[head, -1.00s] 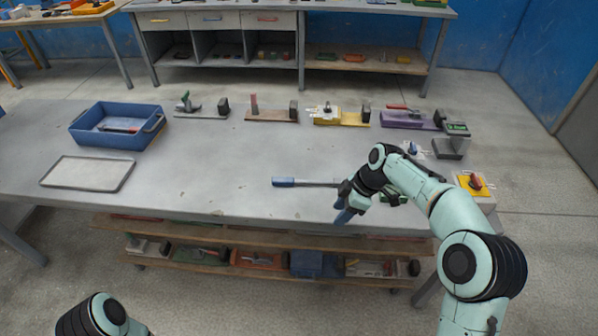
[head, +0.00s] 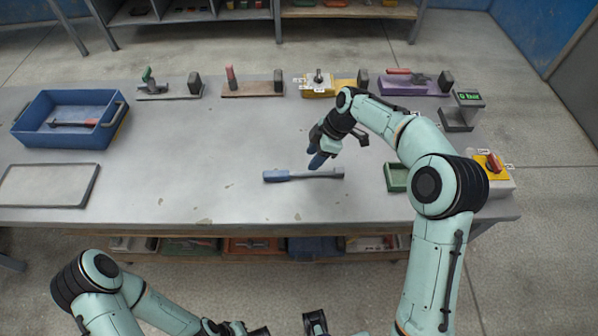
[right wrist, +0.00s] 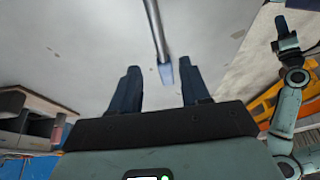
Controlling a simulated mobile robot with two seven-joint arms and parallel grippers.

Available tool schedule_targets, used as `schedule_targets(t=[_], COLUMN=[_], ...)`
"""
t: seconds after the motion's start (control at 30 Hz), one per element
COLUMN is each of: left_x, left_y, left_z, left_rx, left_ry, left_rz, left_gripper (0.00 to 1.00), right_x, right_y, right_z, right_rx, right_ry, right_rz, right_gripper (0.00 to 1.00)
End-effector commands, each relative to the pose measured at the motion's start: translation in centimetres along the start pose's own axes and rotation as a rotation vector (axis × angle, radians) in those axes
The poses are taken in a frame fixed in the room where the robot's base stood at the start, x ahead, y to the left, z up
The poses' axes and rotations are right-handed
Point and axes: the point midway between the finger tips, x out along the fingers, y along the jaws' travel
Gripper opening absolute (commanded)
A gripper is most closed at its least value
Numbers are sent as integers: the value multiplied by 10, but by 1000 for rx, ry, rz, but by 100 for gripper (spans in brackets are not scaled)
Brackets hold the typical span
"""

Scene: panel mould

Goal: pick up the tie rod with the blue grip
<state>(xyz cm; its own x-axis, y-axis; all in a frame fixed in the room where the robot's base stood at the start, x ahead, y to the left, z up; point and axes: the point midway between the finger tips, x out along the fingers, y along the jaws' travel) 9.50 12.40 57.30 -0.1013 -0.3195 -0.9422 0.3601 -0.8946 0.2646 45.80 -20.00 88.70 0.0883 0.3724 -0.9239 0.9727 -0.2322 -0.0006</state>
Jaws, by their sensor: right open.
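The tie rod with the blue grip (head: 277,176) lies on the grey table, its grip to the left and its thin grey shaft to the right. My right gripper (head: 318,160) is open and empty, just behind the shaft in the head view, pointing down. In the right wrist view the tie rod (right wrist: 157,35) runs down from the top edge, and its blue end shows between the two spread fingers of the right gripper (right wrist: 161,88), apart from both. My left gripper (head: 240,328) is low at the bottom edge, partly cut off; its jaws are unclear.
A blue tray (head: 115,118) holding a red-handled tool stands at the left, with a flat grey tray (head: 92,185) in front. Several fixtures line the back edge. A green tray (head: 396,178) and a yellow-topped switch box (head: 505,178) are at the right.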

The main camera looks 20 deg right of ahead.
Motion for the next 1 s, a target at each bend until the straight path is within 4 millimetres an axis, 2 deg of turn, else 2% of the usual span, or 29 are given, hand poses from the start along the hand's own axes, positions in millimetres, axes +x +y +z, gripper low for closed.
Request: schedule_targets(t=[0.1, 0.33, 0.6, 0.9, 0.93, 1.0], left_x=[1, 1, 0, 0, 0, 0], left_y=[0, 0, 0, 0, 0, 0], left_z=[0, 0, 0, 0, 0, 0], left_rx=[0, 0, 0, 1, 1, 1], left_ry=[0, 0, 1, 1, 1, 1], left_rz=[0, 0, 0, 0, 0, 0], left_gripper=[0, 0, 0, 0, 0, 0], right_x=[19, 35, 73, 80, 80, 80], right_y=[0, -1, -2, -2, -2, -2], right_z=[0, -1, -4, -4, -4, -4], right_rx=[0, 0, 0, 0, 0, 0], right_ry=[0, 0, 0, 1, 1, 1], right_rz=[-1, -1, 0, 3, 3, 3], right_gripper=[46, 46, 46, 46, 43, 20])
